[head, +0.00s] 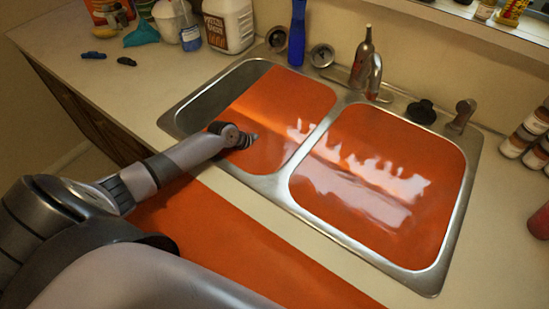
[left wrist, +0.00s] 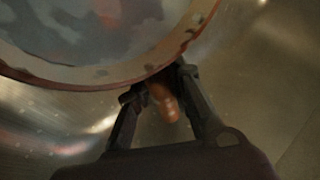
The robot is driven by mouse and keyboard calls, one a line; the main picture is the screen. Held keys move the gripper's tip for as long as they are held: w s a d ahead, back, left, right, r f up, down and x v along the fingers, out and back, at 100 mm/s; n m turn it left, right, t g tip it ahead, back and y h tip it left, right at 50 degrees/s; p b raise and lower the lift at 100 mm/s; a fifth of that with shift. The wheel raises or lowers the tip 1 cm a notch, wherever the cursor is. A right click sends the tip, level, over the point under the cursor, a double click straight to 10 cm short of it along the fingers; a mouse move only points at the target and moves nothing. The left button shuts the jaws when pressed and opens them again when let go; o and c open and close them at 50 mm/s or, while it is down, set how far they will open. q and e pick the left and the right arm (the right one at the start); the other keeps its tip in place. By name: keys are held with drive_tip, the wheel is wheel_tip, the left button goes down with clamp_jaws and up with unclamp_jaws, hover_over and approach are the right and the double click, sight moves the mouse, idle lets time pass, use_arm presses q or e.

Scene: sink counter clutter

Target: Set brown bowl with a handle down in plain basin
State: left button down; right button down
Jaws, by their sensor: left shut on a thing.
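The brown bowl (left wrist: 80,45) fills the upper left of the left wrist view, with a brown rim and a mottled grey inside. My left gripper (left wrist: 158,86) is shut on its reddish-brown handle (left wrist: 165,104), which lies between the fingers. Grey metal shows around and below the bowl there. In the head view my left gripper (head: 248,140) reaches over the left basin (head: 205,102) of the double sink. I cannot make out the bowl in that view, nor whether it touches the basin floor. My right gripper is not in view.
Glossy orange fills the right basin (head: 375,185) and part of the left one. A faucet (head: 370,72), a blue bottle (head: 297,35) and a black stopper (head: 421,110) stand behind the sink. A white jug (head: 230,25) is at back left; jars (head: 525,135) are at right.

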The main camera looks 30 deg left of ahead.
use_arm(q)
drive_tip(key=c, duration=1.7)
unclamp_jaws()
drive_tip(key=shift+f, duration=0.1)
drive_tip(key=shift+b+v, duration=0.6)
drive_tip(key=shift+v, duration=5.55)
